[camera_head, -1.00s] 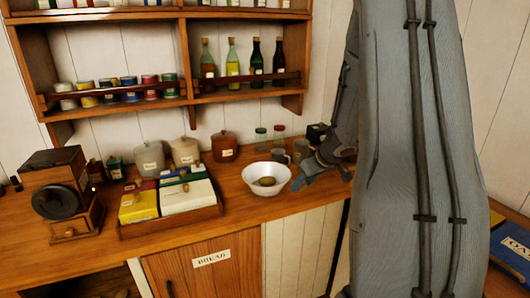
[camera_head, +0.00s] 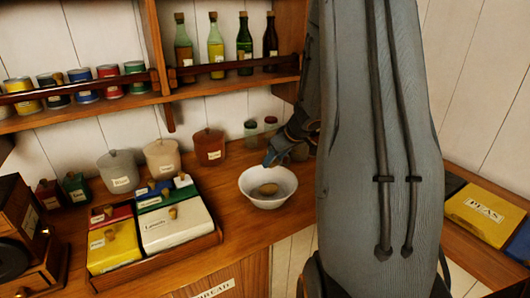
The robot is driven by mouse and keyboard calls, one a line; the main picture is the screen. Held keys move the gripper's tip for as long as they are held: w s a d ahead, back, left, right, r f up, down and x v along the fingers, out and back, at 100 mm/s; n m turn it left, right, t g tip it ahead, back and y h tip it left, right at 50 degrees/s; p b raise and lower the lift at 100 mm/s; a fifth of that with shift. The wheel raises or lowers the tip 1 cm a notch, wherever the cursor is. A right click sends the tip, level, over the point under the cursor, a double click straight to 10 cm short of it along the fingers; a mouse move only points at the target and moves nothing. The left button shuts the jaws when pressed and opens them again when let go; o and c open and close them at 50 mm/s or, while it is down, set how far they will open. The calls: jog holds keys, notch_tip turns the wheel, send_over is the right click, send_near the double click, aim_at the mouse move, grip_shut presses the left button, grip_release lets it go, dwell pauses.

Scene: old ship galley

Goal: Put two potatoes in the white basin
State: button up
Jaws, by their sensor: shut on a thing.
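The white basin (camera_head: 246,187) stands upright on the wooden counter near its front edge. One brown potato (camera_head: 268,189) lies inside it. My gripper (camera_head: 272,157) is just behind the basin's back rim, slightly right of its middle, and looks higher than the counter. Its jaws are small and partly covered by my arm. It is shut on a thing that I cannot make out. No second potato shows clearly.
Left of the basin is a wooden tray (camera_head: 160,257) of labelled boxes. Lidded canisters (camera_head: 162,159) and small jars (camera_head: 250,128) stand behind. A bottle shelf (camera_head: 232,78) hangs above. A yellow PEAS box (camera_head: 484,216) lies at right.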

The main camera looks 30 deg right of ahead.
aim_at(273, 166)
jog(key=shift+w+a+f, duration=0.1)
jog(key=shift+w+f, duration=0.1)
jog(key=shift+f, duration=0.15)
notch_tip(273, 166, down, 3)
jog(key=shift+r+b, duration=0.1)
jog(key=shift+b, duration=0.5)
notch_tip(273, 166, down, 2)
jog(key=b, duration=0.3)
jog(key=shift+f, duration=0.2)
jog(key=o, duration=1.2)
jog(key=shift+s, duration=0.1)
jog(key=v, duration=0.8)
jog(key=shift+p, duration=0.4)
